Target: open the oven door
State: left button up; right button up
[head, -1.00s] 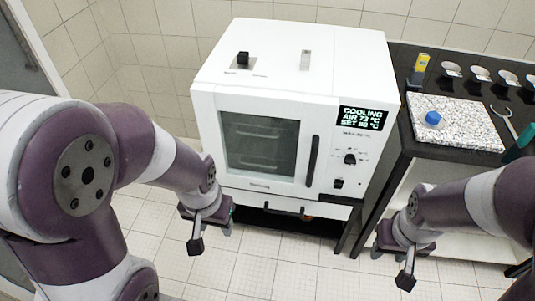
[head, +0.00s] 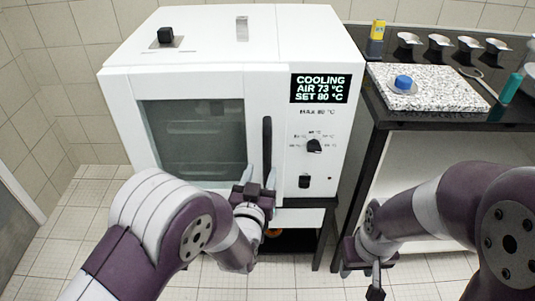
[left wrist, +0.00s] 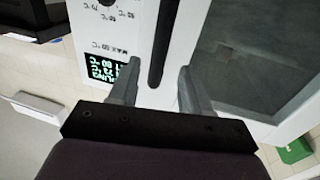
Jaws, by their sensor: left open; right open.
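The white oven (head: 215,45) stands in front of me with its door shut. The door has a dark window (head: 195,138) and a black vertical handle (head: 267,145) at its right edge. My left gripper (head: 258,174) is at the lower part of the handle, open. In the left wrist view the handle (left wrist: 162,45) runs between the two fingers (left wrist: 158,88), with a gap on each side; I cannot tell whether its end reaches between the tips. My right gripper (head: 372,275) is open and empty, low at the right, away from the oven.
The display (head: 320,88) reads COOLING, AIR 73 °C, SET 80 °C. A knob (head: 314,146) sits right of the handle. A dark bench (head: 420,118) at the right bears a speckled slab (head: 440,95), a blue-lidded item (head: 403,83) and several small cups.

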aim_at(266, 156)
pick_arm(q)
jog(key=w, duration=0.2)
jog(key=w+d, duration=0.1)
jog(key=w, duration=0.5)
jog(key=shift+w+d+b, duration=0.2)
jog(key=shift+d+b, duration=0.1)
jog(key=shift+b, duration=0.1)
jog(key=shift+f, duration=0.1)
grip_shut()
